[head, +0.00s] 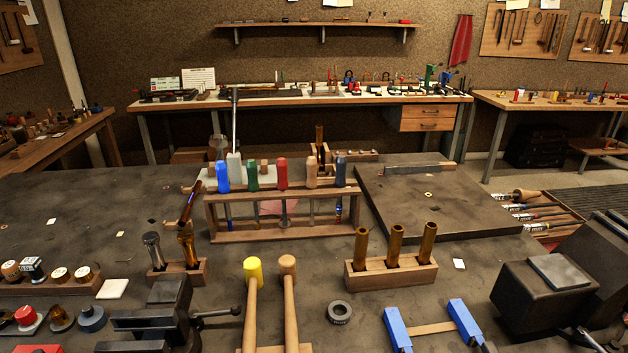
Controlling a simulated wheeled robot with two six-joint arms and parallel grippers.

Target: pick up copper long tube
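Three copper-brown tubes stand upright in a wooden block (392,275) right of the middle of the head view. They are the left tube (361,247), the middle tube (395,245) and the right tube (428,243). They look about equally tall, and their lower ends are hidden in the block. I cannot tell which one is the long one. Another copper-coloured piece (187,247) stands in a small wooden holder (178,276) at left, beside a silvery one (152,247). Neither of my grippers is in view.
A rack of coloured-handled tools (282,235) stands behind the tubes. Two mallets (253,270) and a dark ring (339,312) are in front. Blue clamps (397,328) lie at front, with dark vises (165,318) at left and right (545,290). A dark slab (440,205) lies behind right.

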